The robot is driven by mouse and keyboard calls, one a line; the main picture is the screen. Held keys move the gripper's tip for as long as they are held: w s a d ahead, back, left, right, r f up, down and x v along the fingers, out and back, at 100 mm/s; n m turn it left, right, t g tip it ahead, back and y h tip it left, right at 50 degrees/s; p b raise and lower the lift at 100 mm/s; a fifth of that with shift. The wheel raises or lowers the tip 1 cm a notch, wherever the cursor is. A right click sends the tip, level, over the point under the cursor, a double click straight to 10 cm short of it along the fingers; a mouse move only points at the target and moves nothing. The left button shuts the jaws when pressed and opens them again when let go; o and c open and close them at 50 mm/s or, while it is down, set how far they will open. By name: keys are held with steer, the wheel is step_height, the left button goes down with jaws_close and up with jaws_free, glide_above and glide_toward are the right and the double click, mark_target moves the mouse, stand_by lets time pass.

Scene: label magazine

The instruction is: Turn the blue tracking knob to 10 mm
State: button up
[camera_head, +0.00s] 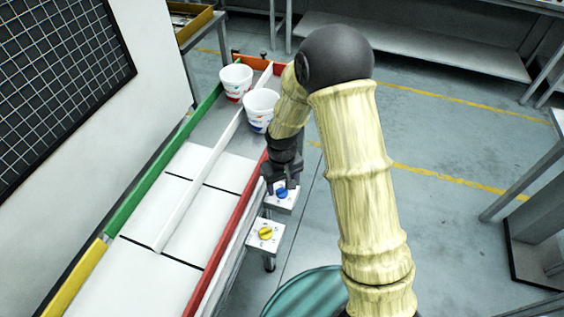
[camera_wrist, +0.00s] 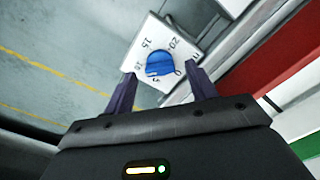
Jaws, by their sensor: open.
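The blue tracking knob (camera_head: 282,193) sits on a white dial plate beside the red rail. In the wrist view the blue knob (camera_wrist: 160,64) is at the top middle, on its white plate (camera_wrist: 141,57). The marks 15, 20, 0 and 5 seem to show around it; I cannot make out the 10 or the knob's pointer. My gripper (camera_wrist: 161,73) is open, its two fingers on either side of the knob's near edge in the picture. In the head view my gripper (camera_head: 281,182) is just above the knob; I cannot tell whether it touches.
A yellow knob (camera_head: 265,233) on a similar plate is close by, nearer the front. The red rail (camera_head: 226,240) edges the white conveyor bed left of the knobs. Two white cups (camera_head: 236,80) stand at the back. A teal round object (camera_head: 310,293) is below.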

mark_target(282, 188)
step_height(282, 188, up, 16)
steer(key=shift+r, duration=0.2)
stand_by(0.5)
steer(key=s+d+r+m+t+p, duration=0.1)
steer(key=s+d+r+m+p, duration=0.1)
steer(key=s+d, duration=0.4)
steer(key=s+d+r+m+t+p, duration=0.1)
steer(key=s+d+r+m+p, duration=0.2)
steer(key=s+d, duration=0.3)
steer(key=shift+s+d+r+t+p, duration=0.25)
steer(key=shift+d+p, duration=0.3)
steer(key=shift+d, duration=0.55)
